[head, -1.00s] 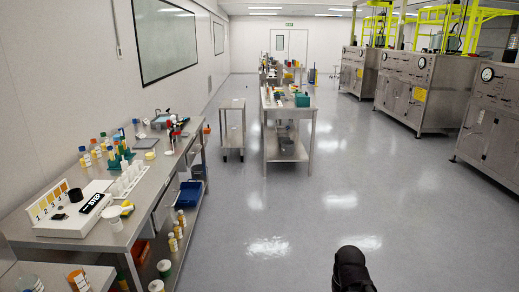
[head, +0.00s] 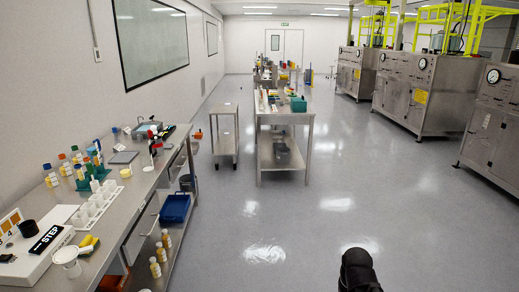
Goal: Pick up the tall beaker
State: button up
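I cannot make out a tall beaker for certain in the head view. The steel bench (head: 128,203) along the left wall carries small labware, including a white rack of white cups (head: 97,205) and several capped bottles (head: 70,165). A black rounded part of my arm (head: 358,270) shows at the bottom edge, right of centre, over bare floor and well away from the bench. No gripper fingers are visible.
A white device marked STEP (head: 45,240) sits at the bench's near end. A blue bin (head: 175,208) and bottles (head: 160,250) are on its lower shelf. A small cart (head: 225,131) and central table (head: 285,118) stand ahead; steel machines (head: 415,95) line the right. The middle floor is clear.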

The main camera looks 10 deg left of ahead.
aim_at(147, 161)
jog(key=u, duration=0.1)
jog(key=i, duration=1.5)
jog(key=u, duration=0.5)
jog(key=i, duration=0.75)
jog(key=u, duration=0.65)
jog(key=i, duration=1.15)
jog(key=u, duration=0.35)
